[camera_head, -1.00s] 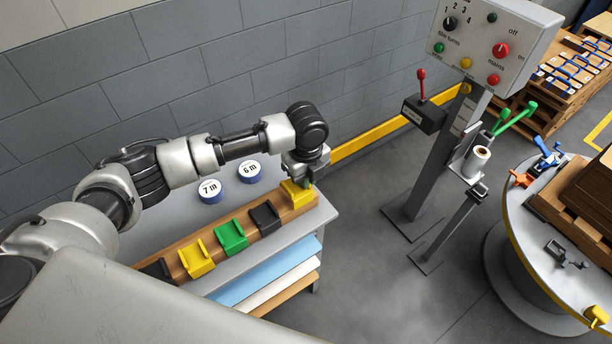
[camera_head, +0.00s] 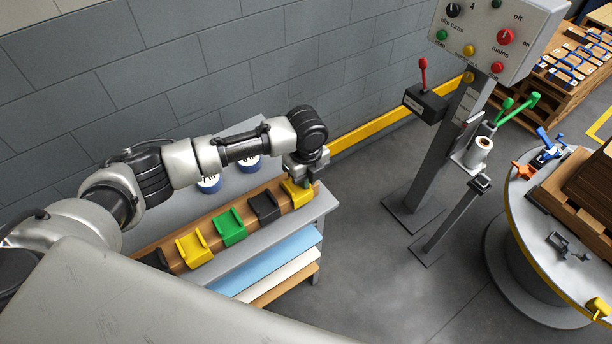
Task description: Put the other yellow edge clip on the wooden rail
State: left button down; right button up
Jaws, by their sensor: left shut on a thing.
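My left gripper (camera_head: 300,180) points down at the right end of the wooden rail (camera_head: 213,214) and is shut on a yellow edge clip (camera_head: 297,194). This clip sits at the rail's end, beside a black clip (camera_head: 264,207); its seating is partly hidden by the gripper. Another yellow edge clip (camera_head: 194,250) is on the rail further left, beyond a green clip (camera_head: 230,228). A third yellow clip (camera_head: 599,308) is on the rim of the round table at the far right. My right gripper is out of view.
The rail lies on a grey bench (camera_head: 318,208) with shelves of sheets below. Blue-and-white rolls (camera_head: 209,184) stand behind my left arm. A control post (camera_head: 449,142) with a red lever stands to the right. The floor between is clear.

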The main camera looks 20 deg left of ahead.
pick_arm(q)
jog(key=shift+f, duration=0.2)
jog(key=c, duration=1.2)
grip_release()
jog(key=shift+o, duration=0.2)
notch_tip(320, 180, up, 11)
jog(key=b, duration=0.1)
jog(key=shift+f, duration=0.15)
